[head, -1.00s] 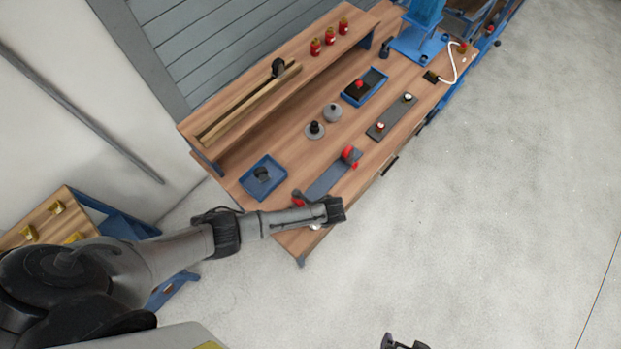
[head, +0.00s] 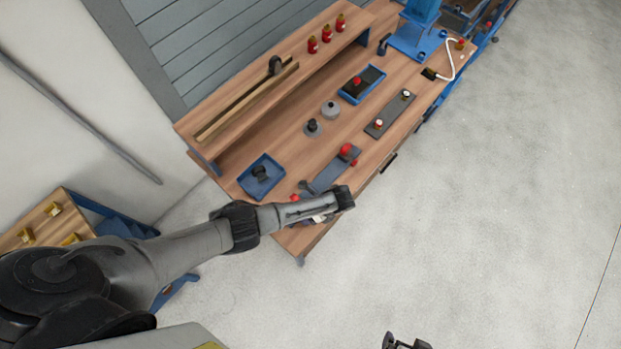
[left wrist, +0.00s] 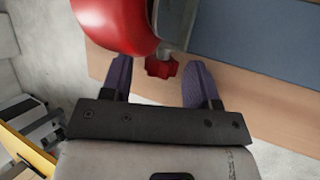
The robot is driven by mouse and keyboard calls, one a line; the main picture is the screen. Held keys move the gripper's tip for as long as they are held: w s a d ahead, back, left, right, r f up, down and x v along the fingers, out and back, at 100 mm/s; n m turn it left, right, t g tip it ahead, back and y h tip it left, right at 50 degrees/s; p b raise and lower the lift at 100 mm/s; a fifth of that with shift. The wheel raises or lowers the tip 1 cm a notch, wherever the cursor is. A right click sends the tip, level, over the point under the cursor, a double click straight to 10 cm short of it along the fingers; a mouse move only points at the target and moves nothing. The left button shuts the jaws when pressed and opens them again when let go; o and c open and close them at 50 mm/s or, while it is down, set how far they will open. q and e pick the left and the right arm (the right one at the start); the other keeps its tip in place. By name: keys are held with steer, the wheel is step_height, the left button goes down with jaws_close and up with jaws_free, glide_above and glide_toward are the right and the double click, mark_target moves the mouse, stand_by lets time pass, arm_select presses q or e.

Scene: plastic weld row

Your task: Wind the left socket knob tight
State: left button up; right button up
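A grey-blue fixture plate (head: 335,172) lies near the front edge of the bench, with a red socket (head: 347,150) at its far end and red (head: 295,198) at its near left end. In the left wrist view a large red rounded socket body (left wrist: 115,22) stands beside the plate (left wrist: 260,38). A small red lobed knob (left wrist: 162,67) sticks out below it. My left gripper (left wrist: 159,80) is open, with one finger on each side of the knob and gaps to both. My right gripper (head: 405,343) shows only in part at the bottom of the head view.
The wooden bench (head: 290,160) also holds a blue tray with a black part (head: 262,177), grey weights (head: 331,110), a dark plate with knobs (head: 391,113) and another blue tray (head: 362,84). A raised shelf (head: 285,62) runs behind. The floor at right is clear.

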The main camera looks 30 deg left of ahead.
arm_select(q)
steer(key=shift+r, duration=0.1)
steer(key=shift+w+d+r, duration=0.15)
steer(key=shift+r, duration=0.1)
steer(key=v, duration=1.3)
steer(key=shift+p, duration=0.35)
